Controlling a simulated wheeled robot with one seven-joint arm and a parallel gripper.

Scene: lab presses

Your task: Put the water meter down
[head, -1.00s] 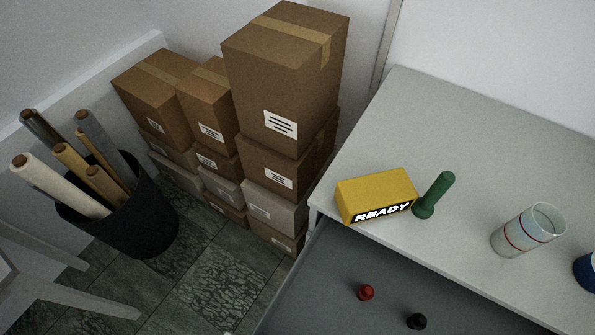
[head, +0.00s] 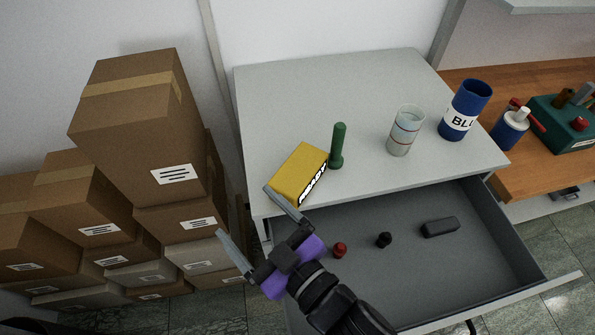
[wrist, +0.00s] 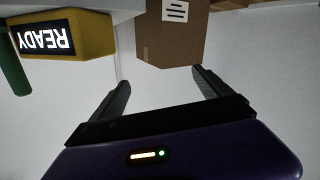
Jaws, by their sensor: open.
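A yellow box with a lit READY display (head: 300,175) sits on the grey cabinet top (head: 270,100), near its front left corner. It looks like the water meter, though no label says so. It also shows at the upper left of the wrist view (wrist: 88,35), where the display reads upside down. My gripper (head: 244,211) is open and empty, off the cabinet's front left corner. One finger overlaps the box's left edge in the head view. In the wrist view the gap between my fingers (wrist: 160,78) is empty, and the box is apart from them.
A green cylinder (head: 338,147) stands just right of the box. A clear banded beaker (head: 405,130) and a blue cup (head: 464,110) stand farther right. The drawer (head: 470,210) below is open, holding red, black and dark grey items. Stacked cartons (head: 140,120) stand at left.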

